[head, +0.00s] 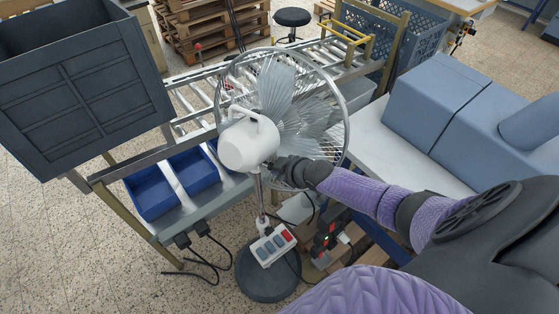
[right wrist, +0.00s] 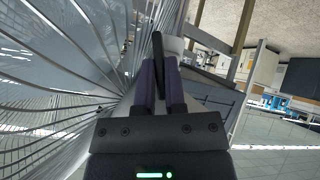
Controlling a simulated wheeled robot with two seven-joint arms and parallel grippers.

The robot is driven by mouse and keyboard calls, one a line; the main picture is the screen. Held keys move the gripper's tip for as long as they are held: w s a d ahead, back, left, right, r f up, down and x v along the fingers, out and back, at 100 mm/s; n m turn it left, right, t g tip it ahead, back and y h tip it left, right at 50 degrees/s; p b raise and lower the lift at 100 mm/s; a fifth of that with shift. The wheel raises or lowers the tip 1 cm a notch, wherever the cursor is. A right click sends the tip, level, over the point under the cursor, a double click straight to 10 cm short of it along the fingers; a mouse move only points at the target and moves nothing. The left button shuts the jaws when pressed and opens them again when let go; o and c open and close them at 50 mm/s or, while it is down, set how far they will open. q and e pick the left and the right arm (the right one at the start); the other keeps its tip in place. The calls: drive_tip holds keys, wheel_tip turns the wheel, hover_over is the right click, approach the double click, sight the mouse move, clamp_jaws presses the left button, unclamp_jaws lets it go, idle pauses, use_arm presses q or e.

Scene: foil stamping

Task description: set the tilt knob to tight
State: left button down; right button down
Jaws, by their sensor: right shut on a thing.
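A white pedestal fan stands upright, with its motor housing (head: 247,145) facing me and a round wire guard (head: 345,125) behind it. My right arm comes in from the right, and my right gripper (head: 279,163) is at the lower right side of the housing, close to the guard. In the right wrist view, my right gripper (right wrist: 159,68) is shut on a slim dark piece, the tilt knob (right wrist: 157,45), which sticks up between the fingers. Most of the knob is hidden by the gripper in the head view. Its setting marks cannot be read. My left gripper is out of view.
The fan's pole carries a switch box (head: 271,245) above a dark round base (head: 268,275). A roller conveyor (head: 190,100) and blue bins (head: 152,193) stand behind and left. A grey table (head: 375,140) lies right. Cables (head: 205,262) trail on the floor. Guard wires run close beside my right gripper.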

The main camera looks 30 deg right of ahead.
drive_tip(key=c, duration=0.7)
unclamp_jaws()
